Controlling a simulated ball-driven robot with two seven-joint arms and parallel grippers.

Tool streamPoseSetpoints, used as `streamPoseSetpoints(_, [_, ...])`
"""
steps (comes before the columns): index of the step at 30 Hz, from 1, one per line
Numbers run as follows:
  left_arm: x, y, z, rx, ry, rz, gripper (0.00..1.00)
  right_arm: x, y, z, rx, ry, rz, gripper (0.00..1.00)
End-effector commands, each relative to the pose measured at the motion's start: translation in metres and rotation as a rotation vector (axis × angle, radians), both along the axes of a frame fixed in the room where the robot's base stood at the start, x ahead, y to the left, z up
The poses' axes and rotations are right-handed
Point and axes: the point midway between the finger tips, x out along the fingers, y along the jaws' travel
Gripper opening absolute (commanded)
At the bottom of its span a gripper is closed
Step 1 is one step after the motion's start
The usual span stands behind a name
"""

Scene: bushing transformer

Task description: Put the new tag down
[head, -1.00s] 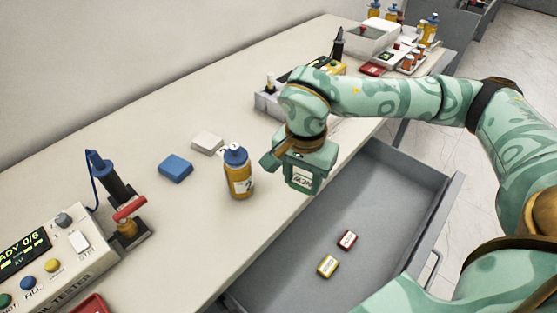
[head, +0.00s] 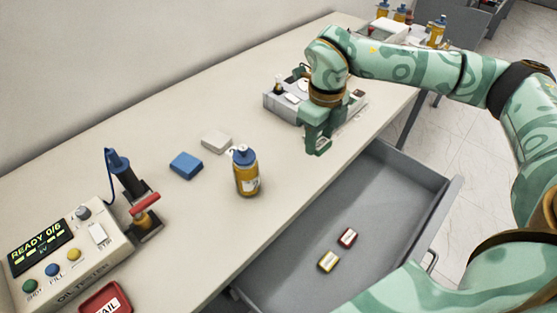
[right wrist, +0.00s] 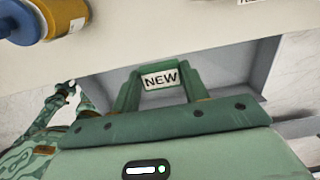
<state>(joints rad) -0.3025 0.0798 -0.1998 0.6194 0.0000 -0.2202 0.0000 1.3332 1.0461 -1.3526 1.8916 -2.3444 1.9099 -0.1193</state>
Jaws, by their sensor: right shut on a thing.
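The white tag (right wrist: 160,79) printed "NEW" shows in the right wrist view, between the two green fingers of my right gripper (right wrist: 160,88), which is shut on it. In the head view my right gripper (head: 318,146) points down over the table's front edge, beside the grey tray and above the back end of the open drawer. The tag is mostly hidden there. My left gripper is not in view.
A grey tray (head: 277,104) is behind my gripper.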

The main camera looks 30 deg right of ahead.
Motion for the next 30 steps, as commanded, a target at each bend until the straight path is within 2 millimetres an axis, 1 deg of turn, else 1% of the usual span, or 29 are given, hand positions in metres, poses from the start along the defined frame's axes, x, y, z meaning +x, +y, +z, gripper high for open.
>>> streamPoseSetpoints(1, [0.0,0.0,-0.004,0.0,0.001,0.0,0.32,0.009,0.008,-0.007,0.001,0.001,0.003,0.23])
streamPoseSetpoints(6, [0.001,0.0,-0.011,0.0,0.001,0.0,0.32,0.036,0.032,-0.024,0.001,0.001,0.003,0.23])
streamPoseSetpoints(9, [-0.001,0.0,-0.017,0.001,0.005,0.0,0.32,0.046,0.041,-0.042,0.0,0.004,0.002,0.23])
streamPoseSetpoints(12, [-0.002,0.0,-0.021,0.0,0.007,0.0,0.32,0.056,0.049,-0.057,0.0,0.002,0.003,0.23])
streamPoseSetpoints(15, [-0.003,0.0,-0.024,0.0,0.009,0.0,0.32,0.062,0.054,-0.066,0.0,0.001,0.003,0.23])
streamPoseSetpoints(20, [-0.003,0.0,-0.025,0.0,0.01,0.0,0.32,0.067,0.058,-0.072,0.0,0.001,0.003,0.23])
streamPoseSetpoints(22, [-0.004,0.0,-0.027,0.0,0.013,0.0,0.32,0.07,0.061,-0.078,-0.001,0.002,0.003,0.23])
streamPoseSetpoints(23, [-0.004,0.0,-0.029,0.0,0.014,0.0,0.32,0.072,0.063,-0.082,0.0,0.002,0.004,0.23])
streamPoseSetpoints(27, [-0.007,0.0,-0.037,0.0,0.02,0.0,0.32,0.072,0.062,-0.108,0.001,0.004,0.002,0.23])
streamPoseSetpoints(30, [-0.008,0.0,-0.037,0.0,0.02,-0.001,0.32,0.072,0.062,-0.112,0.0,0.001,0.002,0.23])
